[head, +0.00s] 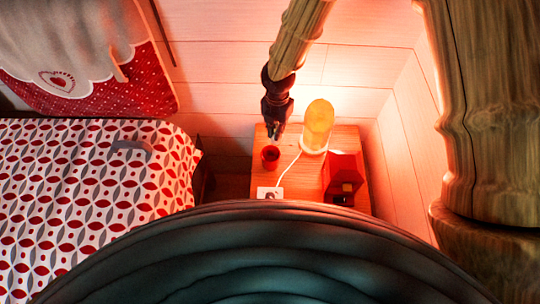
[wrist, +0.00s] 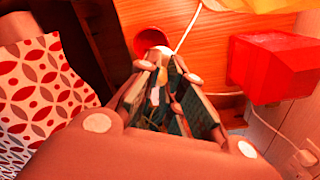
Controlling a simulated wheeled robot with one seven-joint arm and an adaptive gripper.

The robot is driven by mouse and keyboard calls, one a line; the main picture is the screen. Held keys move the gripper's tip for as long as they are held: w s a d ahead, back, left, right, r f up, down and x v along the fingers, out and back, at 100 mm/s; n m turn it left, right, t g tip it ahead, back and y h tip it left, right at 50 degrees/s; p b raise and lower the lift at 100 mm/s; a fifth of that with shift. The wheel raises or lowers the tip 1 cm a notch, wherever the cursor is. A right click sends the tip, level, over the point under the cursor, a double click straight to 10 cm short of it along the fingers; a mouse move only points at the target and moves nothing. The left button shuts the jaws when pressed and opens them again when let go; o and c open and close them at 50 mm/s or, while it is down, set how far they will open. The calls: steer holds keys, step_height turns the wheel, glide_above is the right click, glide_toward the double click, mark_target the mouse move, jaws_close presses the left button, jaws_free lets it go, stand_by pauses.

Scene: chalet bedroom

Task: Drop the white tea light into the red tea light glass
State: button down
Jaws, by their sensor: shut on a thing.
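The red tea light glass (head: 270,158) stands on the wooden bedside table (head: 293,180), in front of the lamp. In the wrist view the red glass (wrist: 149,36) is just beyond my fingertips, with its round opening showing. My gripper (head: 274,137) points down above and slightly behind the glass in the head view. In the wrist view my gripper (wrist: 160,62) is shut on the white tea light (wrist: 164,50), of which only a small pale part shows between the fingertips. The fingers hide the rest. It overlaps the near rim of the glass in this view; I cannot tell the height gap.
A glowing yellow lamp (head: 318,122) with a white cord stands right of the glass. A red box-like object (head: 342,177) is at the table's right, and a white socket-like item (head: 268,193) at the front. The patterned bed (head: 90,190) is to the left.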

steer(key=shift+f+b, duration=1.95)
steer(key=shift+f, duration=0.6)
steer(key=c, duration=1.5)
jaws_free()
steer(key=shift+r, duration=0.15)
step_height(320, 180, up, 12)
steer(key=shift+f, duration=0.1)
steer(key=shift+s, duration=0.1)
